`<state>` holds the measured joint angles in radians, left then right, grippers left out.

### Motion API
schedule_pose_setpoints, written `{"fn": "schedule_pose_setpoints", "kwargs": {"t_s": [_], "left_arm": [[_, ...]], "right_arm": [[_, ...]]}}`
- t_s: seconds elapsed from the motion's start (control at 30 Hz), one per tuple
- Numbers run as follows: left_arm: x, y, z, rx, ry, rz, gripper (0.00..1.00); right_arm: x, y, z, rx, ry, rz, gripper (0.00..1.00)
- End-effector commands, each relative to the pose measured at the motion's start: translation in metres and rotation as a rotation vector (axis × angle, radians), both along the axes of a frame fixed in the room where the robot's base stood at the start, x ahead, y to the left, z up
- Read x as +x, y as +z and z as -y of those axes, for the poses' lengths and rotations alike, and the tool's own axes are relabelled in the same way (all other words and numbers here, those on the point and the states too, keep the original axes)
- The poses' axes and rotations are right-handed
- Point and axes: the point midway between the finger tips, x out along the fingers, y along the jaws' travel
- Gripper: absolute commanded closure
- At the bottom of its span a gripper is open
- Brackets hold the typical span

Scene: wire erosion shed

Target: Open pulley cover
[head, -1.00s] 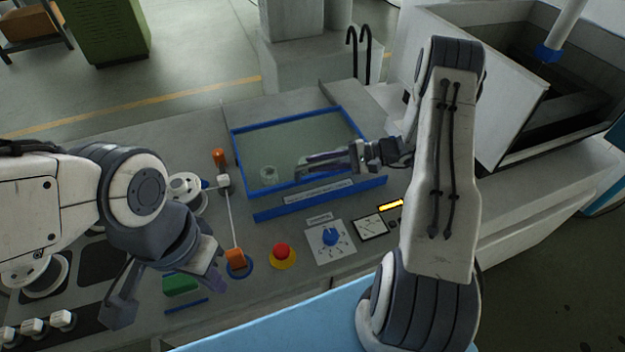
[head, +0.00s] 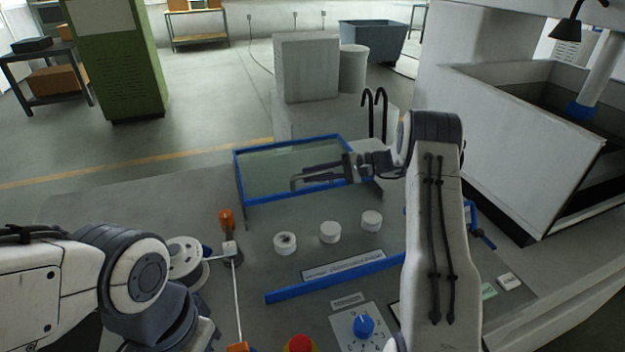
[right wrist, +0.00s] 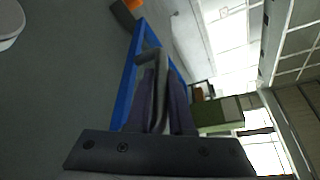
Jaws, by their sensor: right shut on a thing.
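The pulley cover is a clear panel in a blue frame (head: 287,143). In the head view it stands raised at a steep tilt behind the opening. My right gripper (head: 312,176) is at the cover's near side, shut on its dark bar handle. In the right wrist view, the fingers (right wrist: 165,105) close around this handle (right wrist: 178,62), beside the blue frame (right wrist: 128,82). Three white pulleys (head: 285,243) (head: 330,232) (head: 371,220) are exposed in front of the cover. My left arm is at lower left; its fingers are not visible.
A blue strip (head: 330,279) lies along the near edge of the pulley area. A blue knob (head: 363,325) and a red button (head: 300,344) are nearer me. An orange-topped post (head: 226,220) stands left. A large open tank (head: 505,150) stands right.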

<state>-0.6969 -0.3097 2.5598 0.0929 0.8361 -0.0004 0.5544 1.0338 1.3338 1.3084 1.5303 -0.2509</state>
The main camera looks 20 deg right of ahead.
Motion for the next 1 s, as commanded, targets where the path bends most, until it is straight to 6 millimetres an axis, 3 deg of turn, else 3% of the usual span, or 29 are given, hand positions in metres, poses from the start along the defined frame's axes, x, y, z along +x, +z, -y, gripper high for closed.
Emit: {"fn": "schedule_pose_setpoints", "kwargs": {"t_s": [0.33,0.37,0.4,0.43,0.77,1.0], "left_arm": [[0.0,0.0,0.0,0.0,0.0,0.0,1.0],[0.0,0.0,0.0,0.0,0.0,0.0,1.0],[0.0,0.0,0.0,0.0,0.0,0.0,1.0],[0.0,0.0,0.0,0.0,0.0,0.0,1.0],[0.0,-0.001,0.0,0.0,0.0,0.0,1.0],[0.0,-0.013,0.0,0.0,0.0,0.0,1.0]], "right_arm": [[0.007,0.001,-0.001,-0.008,-0.012,0.008,1.0],[0.007,0.002,-0.002,-0.008,-0.011,0.009,0.69],[0.007,0.002,-0.002,-0.008,-0.01,0.009,0.54],[0.007,0.001,-0.003,-0.007,-0.009,0.009,0.5],[0.004,0.001,-0.003,-0.005,-0.003,0.005,0.5],[-0.008,0.006,0.031,-0.007,-0.009,0.008,0.5]]}}
